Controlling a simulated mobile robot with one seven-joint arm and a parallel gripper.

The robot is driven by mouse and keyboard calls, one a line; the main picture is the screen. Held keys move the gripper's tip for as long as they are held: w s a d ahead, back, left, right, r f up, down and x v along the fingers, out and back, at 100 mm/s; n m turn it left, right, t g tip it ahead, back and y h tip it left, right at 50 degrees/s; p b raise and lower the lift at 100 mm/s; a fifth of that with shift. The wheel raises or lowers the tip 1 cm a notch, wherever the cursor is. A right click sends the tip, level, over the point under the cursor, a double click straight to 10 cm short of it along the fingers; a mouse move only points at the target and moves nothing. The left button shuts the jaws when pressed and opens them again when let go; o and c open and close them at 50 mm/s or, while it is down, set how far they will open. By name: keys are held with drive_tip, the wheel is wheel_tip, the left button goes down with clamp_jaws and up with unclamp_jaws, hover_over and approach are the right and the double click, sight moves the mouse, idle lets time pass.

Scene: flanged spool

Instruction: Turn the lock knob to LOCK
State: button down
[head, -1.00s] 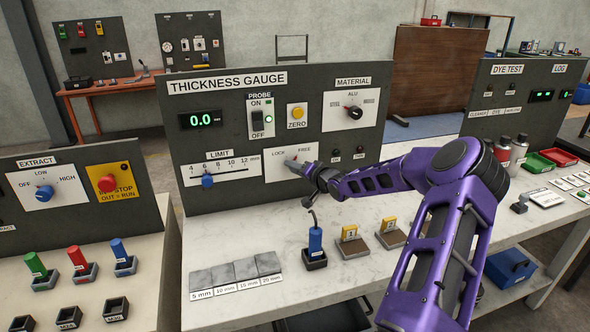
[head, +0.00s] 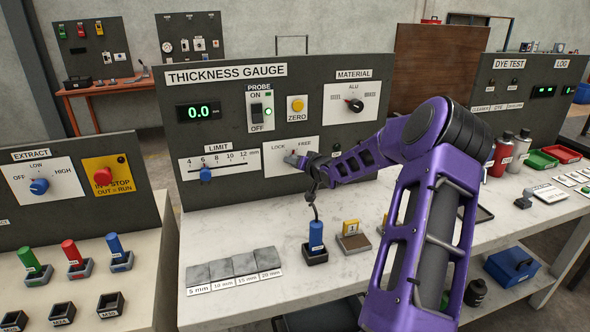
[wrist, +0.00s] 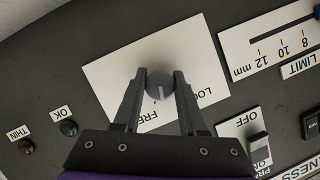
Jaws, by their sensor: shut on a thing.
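The lock knob (wrist: 160,86) is a small round grey knob on a white plate (wrist: 108,78) lettered LOCK and FREE. In the wrist view its pale pointer line faces between the two words, seemingly a little nearer FREE. My gripper (wrist: 160,78) is shut on the knob, with one finger on each side of it. In the head view my gripper (head: 296,160) is at the same plate (head: 275,160) on the thickness gauge panel (head: 230,140), and it hides the knob.
The LIMIT slider (head: 206,174) is left of the plate, and the PROBE switch (head: 257,111) and ZERO button (head: 297,104) are above it. A blue probe (head: 316,236) stands in a holder below, with grey thickness blocks (head: 233,266) to its left.

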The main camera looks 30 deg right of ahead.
drive_tip(key=n+h+b, duration=0.1)
drive_tip(key=b, duration=0.1)
drive_tip(key=n+b, duration=0.1)
drive_tip(key=b, duration=0.1)
drive_tip(key=shift+a+f+n+g+h+b, duration=0.1)
drive_tip(key=shift+f+n+g+h+b, duration=0.2)
drive_tip(key=shift+n+h, duration=0.1)
drive_tip(key=shift+r+n+h+b, duration=0.15)
drive_tip(key=shift+n+h+b, duration=0.15)
drive_tip(key=shift+n+b, duration=0.45)
drive_tip(key=shift+r+n+g+h+b, duration=0.15)
drive_tip(key=shift+n+g+h+b, duration=0.15)
drive_tip(key=shift+n+h+b, duration=0.25)
drive_tip(key=shift+n+h, duration=0.45)
drive_tip(key=shift+n, duration=0.15)
drive_tip(key=shift+c, duration=2.3)
unclamp_jaws()
drive_tip(key=shift+s, duration=0.1)
